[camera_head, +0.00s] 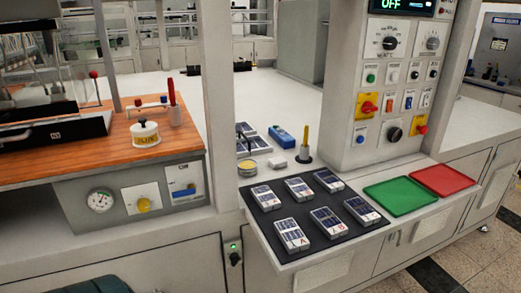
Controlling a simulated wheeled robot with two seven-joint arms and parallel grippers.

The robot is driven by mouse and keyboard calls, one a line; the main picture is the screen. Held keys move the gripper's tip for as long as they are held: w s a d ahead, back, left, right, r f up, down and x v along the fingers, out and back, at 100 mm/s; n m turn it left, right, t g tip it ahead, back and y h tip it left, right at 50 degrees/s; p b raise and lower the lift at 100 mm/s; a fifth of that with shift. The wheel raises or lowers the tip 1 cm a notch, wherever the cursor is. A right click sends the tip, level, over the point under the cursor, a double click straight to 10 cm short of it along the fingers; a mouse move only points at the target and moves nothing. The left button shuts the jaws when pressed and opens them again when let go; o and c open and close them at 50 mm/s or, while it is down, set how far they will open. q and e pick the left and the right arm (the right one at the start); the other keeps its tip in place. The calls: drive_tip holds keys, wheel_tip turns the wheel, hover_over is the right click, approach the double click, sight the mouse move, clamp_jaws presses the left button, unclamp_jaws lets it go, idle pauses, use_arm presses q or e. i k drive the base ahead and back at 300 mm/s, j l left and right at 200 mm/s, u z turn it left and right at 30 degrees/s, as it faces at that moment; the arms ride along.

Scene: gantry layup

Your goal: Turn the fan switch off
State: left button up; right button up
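A white control panel (397,85) on a column at the upper right carries rotary knobs, coloured buttons and rocker switches. Its display (402,5) reads "OFF" in green, partly cut by the top edge. The rocker switches include an orange one (408,100) and a blue one (426,98). The labels are too small to read, so I cannot tell which control is the fan switch or how it is set. Neither of my grippers is in view.
Below the panel lie a green tray (400,196) and a red tray (443,180). A black mat (270,227) with several labelled packs covers the front shelf. A wooden-topped bench (110,150) with a gauge (100,201) stands at left. Tiled floor shows at lower right.

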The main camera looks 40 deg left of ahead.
sight(234, 258)
drive_tip(key=i+l+u, duration=0.15)
drive_tip(key=u, duration=0.25)
drive_tip(key=i+l+u, duration=0.2)
drive_tip(key=u, duration=0.2)
drive_tip(key=i+l+u, duration=0.1)
drive_tip(key=l+u, duration=0.15)
drive_tip(key=u, duration=0.15)
drive_tip(key=i+l+u, duration=0.1)
drive_tip(key=l+u, duration=0.65)
drive_tip(key=i+l+u, duration=0.1)
drive_tip(key=l+u, duration=0.25)
drive_tip(key=l, duration=0.15)
